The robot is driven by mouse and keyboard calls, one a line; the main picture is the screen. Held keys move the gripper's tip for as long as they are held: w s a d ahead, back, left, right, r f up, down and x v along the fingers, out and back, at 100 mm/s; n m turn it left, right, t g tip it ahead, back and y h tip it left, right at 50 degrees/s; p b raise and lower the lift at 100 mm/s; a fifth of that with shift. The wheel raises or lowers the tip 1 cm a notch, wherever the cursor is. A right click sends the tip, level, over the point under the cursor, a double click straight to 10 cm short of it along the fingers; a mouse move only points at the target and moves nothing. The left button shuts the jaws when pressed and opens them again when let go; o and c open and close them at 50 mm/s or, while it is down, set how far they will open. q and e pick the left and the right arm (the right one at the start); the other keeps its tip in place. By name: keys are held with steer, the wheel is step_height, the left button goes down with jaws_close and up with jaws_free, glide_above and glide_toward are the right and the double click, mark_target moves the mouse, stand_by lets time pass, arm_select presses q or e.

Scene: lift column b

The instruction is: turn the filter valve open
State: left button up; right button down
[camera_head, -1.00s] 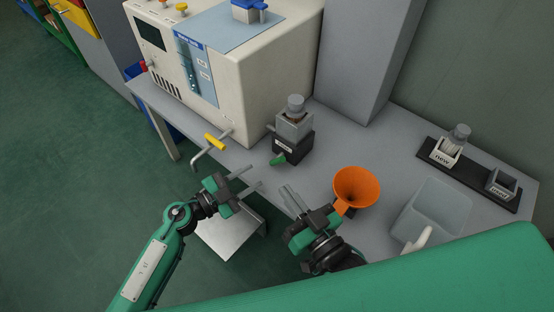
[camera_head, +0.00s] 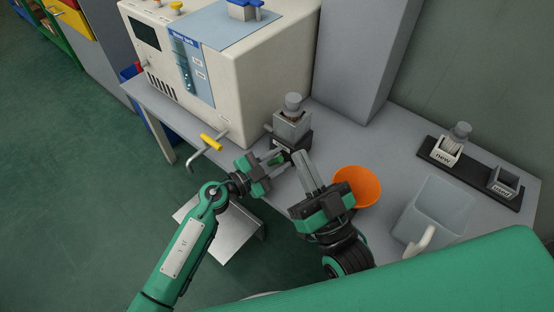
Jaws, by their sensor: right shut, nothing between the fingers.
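The filter unit (camera_head: 292,126) is a grey and black block with a grey cap, standing on the bench beside the big machine. Its green valve handle (camera_head: 277,160) sticks out low at the front and is partly hidden by my grippers. My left gripper (camera_head: 275,162) is at the handle, its fingers apart with the handle's green between their tips. Whether they touch it I cannot tell. My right gripper (camera_head: 302,154) is shut and empty, its fingertips close to the front right of the filter unit's base.
A cream machine (camera_head: 245,90) with a yellow-handled crank (camera_head: 211,142) stands behind on the left. An orange funnel (camera_head: 358,186) is right beside my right gripper. A clear jug (camera_head: 436,212) and a black tray (camera_head: 470,176) with two holders lie further right.

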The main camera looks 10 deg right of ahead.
arm_select(q)
jaws_close()
steer(key=shift+s+d+f+m+p, duration=0.15)
steer(key=shift+m+p, duration=0.55)
steer(key=shift+p, duration=0.45)
arm_select(e)
steer(key=s+a+f+g, duration=0.1)
steer(key=a+f+g, duration=0.2)
steer(key=f+g, duration=0.3)
step_height(320, 180, down, 4)
steer(key=shift+f+g, duration=0.1)
steer(key=shift+g, duration=0.2)
arm_select(q)
steer(key=shift+o, duration=0.9)
jaws_free()
